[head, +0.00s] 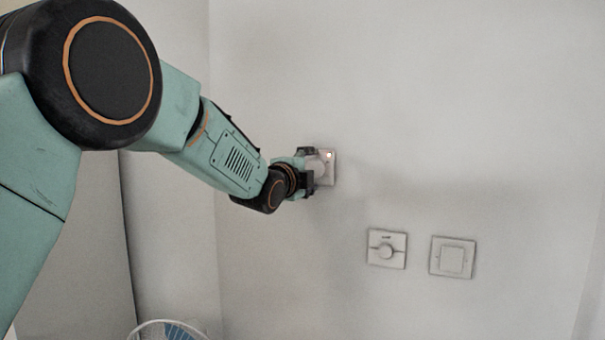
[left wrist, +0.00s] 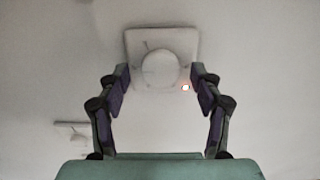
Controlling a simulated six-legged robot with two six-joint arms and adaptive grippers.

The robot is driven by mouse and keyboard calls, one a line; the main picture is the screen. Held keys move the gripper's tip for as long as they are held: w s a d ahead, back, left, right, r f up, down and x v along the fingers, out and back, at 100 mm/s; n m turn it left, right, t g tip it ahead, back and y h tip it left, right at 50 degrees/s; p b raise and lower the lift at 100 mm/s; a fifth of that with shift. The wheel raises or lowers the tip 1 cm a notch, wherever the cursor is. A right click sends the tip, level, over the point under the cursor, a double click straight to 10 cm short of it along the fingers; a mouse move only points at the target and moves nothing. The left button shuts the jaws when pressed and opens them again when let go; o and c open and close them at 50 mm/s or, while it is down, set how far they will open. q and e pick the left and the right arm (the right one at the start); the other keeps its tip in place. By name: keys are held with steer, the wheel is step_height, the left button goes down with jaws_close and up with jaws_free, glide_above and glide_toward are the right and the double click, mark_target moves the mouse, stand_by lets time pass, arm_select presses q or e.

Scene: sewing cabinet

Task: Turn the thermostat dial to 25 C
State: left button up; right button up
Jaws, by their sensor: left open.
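The thermostat is a pale square plate (head: 328,178) on the wall, with a small lit red-orange light at its upper right in the head view. It also shows in the left wrist view (left wrist: 133,42), with a round pale dial (left wrist: 162,70) in its middle. My left gripper (head: 311,171) is at the plate and partly hides it in the head view. In the left wrist view my left gripper (left wrist: 161,85) is open, one finger on each side of the dial, with gaps showing between fingers and dial. The dial's setting cannot be read. My right gripper is not in view.
A second wall plate with a round knob (head: 387,250) and a plate with a square switch (head: 453,257) are lower right on the wall. A round white-rimmed thing with blue inside (head: 168,328) shows at the bottom left.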

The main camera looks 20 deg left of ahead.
arm_select(q)
steer(key=s+a, duration=0.1)
steer(key=s, duration=1)
steer(key=shift+s, duration=0.35)
steer(key=shift+w, duration=0.1)
steer(key=s+f+n+g+y+b, duration=0.15)
steer(key=s+f+n+g, duration=0.4)
steer(key=f, duration=1.35)
steer(key=s+f+n+g+b, duration=0.3)
steer(key=s+f+n, duration=0.3)
steer(key=f+n, duration=0.9)
steer(key=s+f+g+b, duration=0.5)
steer(key=s+f+g, duration=0.4)
steer(key=s+f, duration=2.4)
steer(key=shift+s+m+b, duration=0.35)
steer(key=shift+s+m, duration=0.1)
steer(key=shift+s, duration=0.05)
